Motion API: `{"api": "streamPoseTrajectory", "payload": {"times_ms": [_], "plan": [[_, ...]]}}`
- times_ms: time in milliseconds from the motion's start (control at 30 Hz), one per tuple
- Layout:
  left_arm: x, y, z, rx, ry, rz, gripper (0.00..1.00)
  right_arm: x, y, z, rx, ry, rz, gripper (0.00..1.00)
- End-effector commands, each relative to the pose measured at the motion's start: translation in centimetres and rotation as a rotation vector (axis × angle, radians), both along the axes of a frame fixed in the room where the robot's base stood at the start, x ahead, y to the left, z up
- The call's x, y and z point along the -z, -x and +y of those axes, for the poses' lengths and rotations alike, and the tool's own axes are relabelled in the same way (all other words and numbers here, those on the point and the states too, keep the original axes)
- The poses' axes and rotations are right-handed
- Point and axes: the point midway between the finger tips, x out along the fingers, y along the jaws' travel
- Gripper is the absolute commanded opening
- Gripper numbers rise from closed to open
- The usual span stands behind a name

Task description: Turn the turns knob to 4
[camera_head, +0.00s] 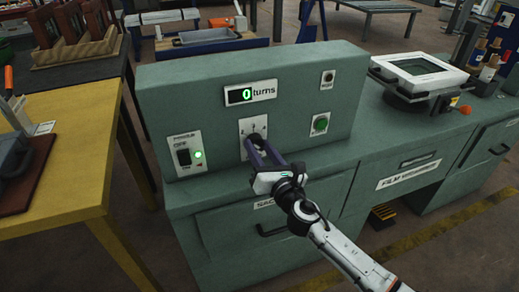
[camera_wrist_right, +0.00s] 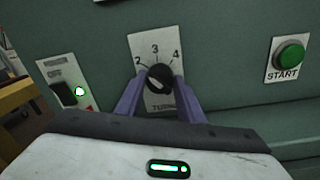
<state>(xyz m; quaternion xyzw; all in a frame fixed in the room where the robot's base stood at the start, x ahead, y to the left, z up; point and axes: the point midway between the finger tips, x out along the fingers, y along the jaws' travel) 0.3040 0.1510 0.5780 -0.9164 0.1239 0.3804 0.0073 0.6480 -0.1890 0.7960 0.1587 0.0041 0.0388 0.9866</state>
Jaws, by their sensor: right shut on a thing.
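The turns knob (camera_wrist_right: 158,78) is a small black knob on a white plate marked 2, 3 and 4 in the right wrist view. A pale mark shows on its upper left side; the exact setting is hard to read. My right gripper (camera_head: 256,142) reaches the same plate (camera_head: 252,127) in the head view. In the wrist view its two purple fingers are shut on the knob, one on each side. The display (camera_head: 250,93) above the plate reads 0 turns. My left gripper is not in view.
A black switch (camera_head: 184,156) with a lit green lamp is left of the knob plate. A green START button (camera_wrist_right: 290,54) is to its right, with a smaller button (camera_head: 328,79) above. A white-framed device (camera_head: 420,68) stands on the counter at right. A yellow table (camera_head: 70,165) is at left.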

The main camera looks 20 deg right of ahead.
Motion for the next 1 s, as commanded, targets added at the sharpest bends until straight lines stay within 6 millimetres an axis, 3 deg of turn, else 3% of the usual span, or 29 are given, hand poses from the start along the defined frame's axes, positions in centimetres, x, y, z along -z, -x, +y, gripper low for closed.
{"api": "streamPoseTrajectory", "payload": {"times_ms": [667,1000], "plan": [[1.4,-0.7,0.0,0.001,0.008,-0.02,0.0,0.4,0.0,0.0,0.001,-0.605,0.021,0.12],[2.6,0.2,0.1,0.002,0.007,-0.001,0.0,0.4,0.1,0.0,0.001,-0.929,0.033,0.12]]}}
